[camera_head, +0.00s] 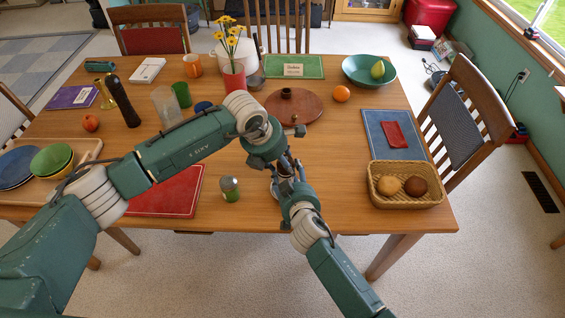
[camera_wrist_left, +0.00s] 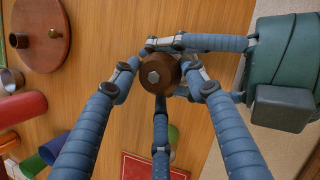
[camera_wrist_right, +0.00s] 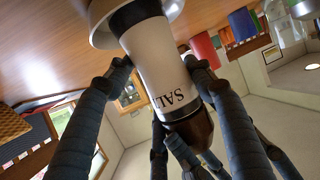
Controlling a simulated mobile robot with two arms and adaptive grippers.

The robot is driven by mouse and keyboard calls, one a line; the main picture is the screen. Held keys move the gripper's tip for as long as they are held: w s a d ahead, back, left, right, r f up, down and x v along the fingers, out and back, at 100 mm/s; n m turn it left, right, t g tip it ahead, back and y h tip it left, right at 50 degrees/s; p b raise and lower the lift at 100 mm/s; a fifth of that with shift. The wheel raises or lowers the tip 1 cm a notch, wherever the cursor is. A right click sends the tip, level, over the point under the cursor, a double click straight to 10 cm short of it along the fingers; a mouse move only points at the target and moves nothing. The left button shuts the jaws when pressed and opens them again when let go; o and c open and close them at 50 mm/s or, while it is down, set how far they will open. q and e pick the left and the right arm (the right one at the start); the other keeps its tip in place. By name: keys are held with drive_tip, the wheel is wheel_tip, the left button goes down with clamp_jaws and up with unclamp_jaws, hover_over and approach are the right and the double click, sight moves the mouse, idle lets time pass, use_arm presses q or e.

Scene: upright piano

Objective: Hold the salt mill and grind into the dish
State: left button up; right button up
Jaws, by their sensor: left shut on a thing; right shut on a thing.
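The salt mill (camera_wrist_right: 160,60) has a white body lettered "SAL" and a dark brown top. In the right wrist view my right gripper (camera_wrist_right: 160,75) is shut around its body. In the left wrist view my left gripper (camera_wrist_left: 160,75) is shut around the brown top, which has a metal nut. A pale, shiny dish (camera_wrist_right: 98,22) shows at the mill's lower end; whether they touch is unclear. In the head view my left gripper (camera_head: 287,163) is above my right gripper (camera_head: 287,184), and together they largely hide the mill and dish.
A bread basket (camera_head: 405,201) is at right. A round wooden board (camera_head: 312,106) and red flower vase (camera_head: 233,80) stand behind.

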use_arm(q)
drive_tip(key=shift+s+f+m, duration=0.25)
drive_tip(key=shift+s+m, duration=0.05)
drive_tip(key=shift+m, duration=0.1)
drive_tip(key=shift+m+g+h, duration=0.3)
drive_tip(key=shift+m+g, duration=0.1)
drive_tip(key=shift+m, duration=0.5)
drive_tip(key=shift+w+a+f+m+g+h, duration=0.15)
drive_tip(key=shift+m+g, duration=0.3)
drive_tip(key=shift+m, duration=0.75)
drive_tip(key=shift+w+a+r+m+g+h, duration=0.15)
drive_tip(key=shift+m+g, duration=0.3)
drive_tip(key=shift+m, duration=0.75)
drive_tip(key=shift+f, duration=0.1)
drive_tip(key=o, duration=1.1)
drive_tip(key=shift+w+a, duration=0.1)
drive_tip(key=shift+c, duration=0.2)
drive_tip(key=shift+w, duration=0.1)
drive_tip(key=shift+d+r, duration=0.2)
drive_tip(key=shift+w+r, duration=0.1)
